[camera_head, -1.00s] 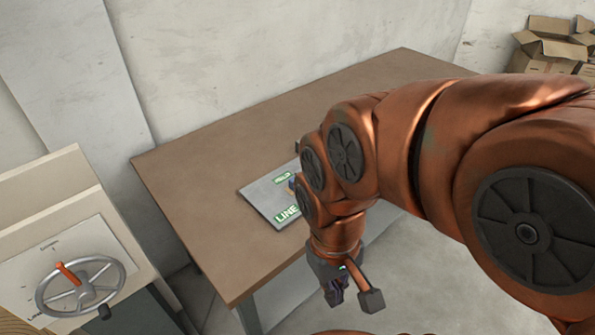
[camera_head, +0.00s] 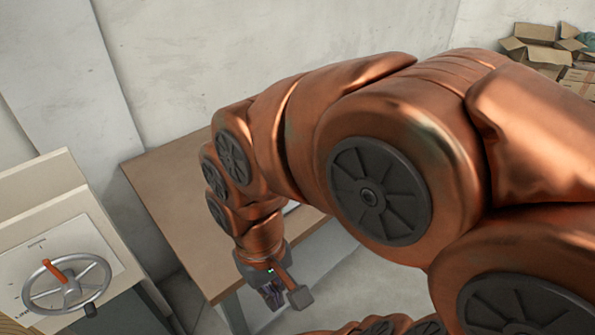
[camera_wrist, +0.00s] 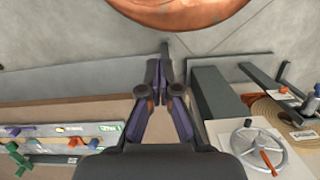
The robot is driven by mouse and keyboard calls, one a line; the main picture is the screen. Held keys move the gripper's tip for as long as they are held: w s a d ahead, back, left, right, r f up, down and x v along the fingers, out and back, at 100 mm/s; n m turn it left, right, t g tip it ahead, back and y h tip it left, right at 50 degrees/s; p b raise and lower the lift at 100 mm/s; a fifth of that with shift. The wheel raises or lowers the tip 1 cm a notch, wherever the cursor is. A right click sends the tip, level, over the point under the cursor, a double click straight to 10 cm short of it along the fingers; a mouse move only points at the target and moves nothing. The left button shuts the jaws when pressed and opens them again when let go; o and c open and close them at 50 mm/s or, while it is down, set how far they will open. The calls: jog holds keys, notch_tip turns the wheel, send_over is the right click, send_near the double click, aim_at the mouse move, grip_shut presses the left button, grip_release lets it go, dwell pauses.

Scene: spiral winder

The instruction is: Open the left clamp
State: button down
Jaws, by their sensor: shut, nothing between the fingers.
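My gripper (camera_head: 272,294) hangs beyond the table's front edge in the head view. In the wrist view its two dark purple fingers (camera_wrist: 165,72) are shut with nothing between them. The winder shows a spoked handwheel (camera_head: 66,284) with an orange handle at the left of the head view. In the wrist view the handwheel (camera_wrist: 258,148) is at the lower right. Small metal and red fittings (camera_wrist: 285,93) sit by a tan round plate (camera_wrist: 262,105) behind it. I cannot tell whether one is the left clamp. My gripper is apart from all of these.
A brown table (camera_head: 165,200) stands against the wall, largely hidden by my arm. A grey board (camera_wrist: 98,130) with coloured handles lies at the left in the wrist view. Cardboard boxes (camera_head: 540,50) are at the back right.

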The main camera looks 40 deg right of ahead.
jog(key=w+d+m+t+y, duration=0.1)
jog(key=w+d+m, duration=0.5)
jog(key=w+m, duration=0.3)
jog(key=w+d+m+t, duration=0.2)
jog(key=w+d+m, duration=0.5)
jog(key=w+m, duration=0.2)
jog(key=w+d+f+m+t, duration=0.1)
jog(key=w+d+f+m, duration=0.1)
jog(key=d+m, duration=0.6)
jog(key=w+d+f+m+t+h+b, duration=0.1)
jog(key=w+d+f+m, duration=0.2)
jog(key=d+m, duration=0.6)
jog(key=d, duration=0.7)
jog(key=shift+f+b, duration=0.2)
jog(key=shift+b, duration=0.1)
jog(key=p+x, duration=0.2)
jog(key=x, duration=0.7)
jog(key=shift+w+d+f+p, duration=0.1)
jog(key=shift+f+p, duration=0.1)
jog(key=shift+p, duration=0.1)
jog(key=w+p, duration=0.1)
jog(key=w, duration=0.1)
jog(key=shift+w+f, duration=0.15)
jog(key=shift+w, duration=0.2)
jog(key=shift+w+d+p, duration=0.1)
jog(key=shift+w+p, duration=0.2)
jog(key=shift+w, duration=0.45)
